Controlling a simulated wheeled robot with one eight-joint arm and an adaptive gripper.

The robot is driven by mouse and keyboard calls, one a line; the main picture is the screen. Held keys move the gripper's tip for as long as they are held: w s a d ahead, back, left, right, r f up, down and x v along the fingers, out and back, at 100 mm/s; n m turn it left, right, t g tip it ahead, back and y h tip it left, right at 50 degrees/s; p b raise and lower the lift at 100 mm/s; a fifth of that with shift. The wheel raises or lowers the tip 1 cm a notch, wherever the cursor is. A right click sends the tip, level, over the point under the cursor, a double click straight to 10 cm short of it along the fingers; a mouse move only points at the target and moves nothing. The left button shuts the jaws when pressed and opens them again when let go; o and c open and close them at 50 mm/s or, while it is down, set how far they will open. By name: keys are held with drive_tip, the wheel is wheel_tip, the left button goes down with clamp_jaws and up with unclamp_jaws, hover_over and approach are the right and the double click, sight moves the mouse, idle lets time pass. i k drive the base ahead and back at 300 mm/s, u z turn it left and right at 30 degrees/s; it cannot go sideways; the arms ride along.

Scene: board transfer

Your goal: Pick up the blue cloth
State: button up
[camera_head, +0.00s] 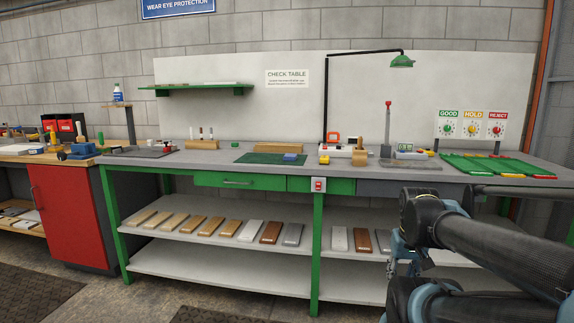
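A small, flat blue item (291,157), which looks like the blue cloth, lies on the right part of a dark green mat (262,159). The mat is on the grey top of the check table (225,163), left of the lamp post. The blue item is too small to tell whether it is folded. My dark arm fills the lower right, in front of the table's right half and well apart from the blue item. I cannot make out my gripper's fingers in this view.
A wooden tool block (202,144) stands left of the mat. A lamp on a black post (325,100) and a red-topped stand (387,125) stand to its right. Green trays (490,166) lie at the right end.

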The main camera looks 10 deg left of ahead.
sight(288, 157)
drive_tip(key=z, duration=0.9)
drive_tip(key=i, duration=1.05)
drive_tip(key=u, duration=1.55)
